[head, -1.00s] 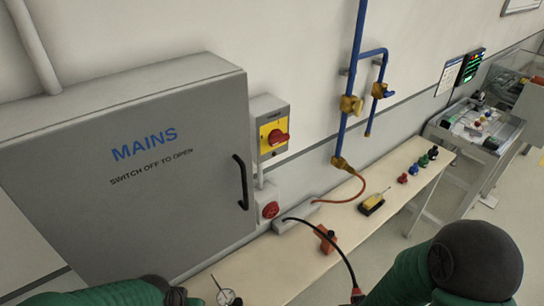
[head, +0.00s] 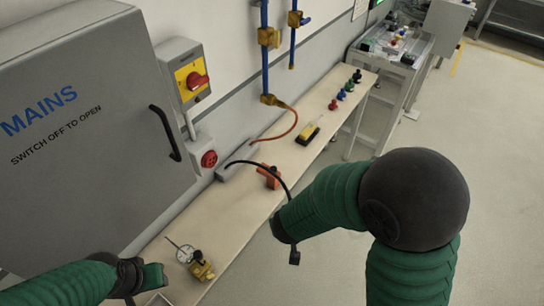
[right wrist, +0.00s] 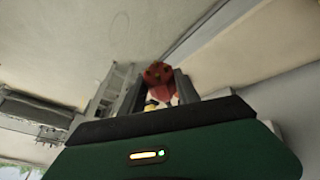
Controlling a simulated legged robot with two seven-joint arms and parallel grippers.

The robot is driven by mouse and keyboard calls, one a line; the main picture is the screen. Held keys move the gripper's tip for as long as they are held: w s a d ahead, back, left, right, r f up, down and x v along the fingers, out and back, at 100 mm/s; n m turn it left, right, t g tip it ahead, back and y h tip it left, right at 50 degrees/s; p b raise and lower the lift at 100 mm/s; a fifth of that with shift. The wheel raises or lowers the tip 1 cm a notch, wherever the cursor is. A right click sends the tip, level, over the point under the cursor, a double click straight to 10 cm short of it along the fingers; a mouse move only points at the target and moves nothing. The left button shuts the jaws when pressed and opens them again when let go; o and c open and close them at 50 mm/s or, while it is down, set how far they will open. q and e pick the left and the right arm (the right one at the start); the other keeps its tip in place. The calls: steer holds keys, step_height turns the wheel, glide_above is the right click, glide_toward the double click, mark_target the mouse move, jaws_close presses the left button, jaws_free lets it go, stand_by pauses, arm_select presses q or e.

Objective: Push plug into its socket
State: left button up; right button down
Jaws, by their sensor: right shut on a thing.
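A red plug (right wrist: 158,72) with dark spots on its face sits between the two grey fingers of my right gripper (right wrist: 160,88), which is shut on it. In the head view the right hand (head: 283,228) is beyond the table's right edge, and my arm hides the plug. A black cable (head: 268,164) arcs from a grey block on the table to this hand. The round red socket (head: 209,159) is on the wall below the yellow switch, apart from the hand. My left gripper (head: 152,278) is low at left; its finger opening cannot be made out.
The grey MAINS cabinet (head: 85,135) stands left of the socket. On the table (head: 225,222) are an orange piece (head: 268,176), a yellow-black tool (head: 308,134), a brass block (head: 201,268) and a dial gauge (head: 185,253). Floor right of the table is open.

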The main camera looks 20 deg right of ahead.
steer(key=a+r+n+t+y, duration=0.1)
steer(key=a+r+n+y, duration=0.2)
steer(key=a+n, duration=0.4)
steer(key=a+y, duration=0.1)
steer(key=a, duration=0.6)
steer(key=shift+r+n, duration=0.2)
steer(key=shift+n, duration=0.2)
steer(key=shift+s+a, duration=0.1)
steer(key=w+a+f+n+y, duration=0.2)
steer(key=w+a+f+n, duration=0.1)
steer(key=w+f+n, duration=0.1)
steer(key=shift+a+f+n+g, duration=0.2)
steer(key=shift+f+n+g, duration=0.1)
steer(key=shift+f+g, duration=0.1)
steer(key=shift+s, duration=0.1)
steer(key=d+n+y, duration=0.1)
steer(key=n, duration=0.1)
steer(key=s+d+n+g+y, duration=0.1)
steer(key=d+n, duration=0.1)
steer(key=shift+n+g, duration=0.3)
steer(key=shift+a, duration=0.2)
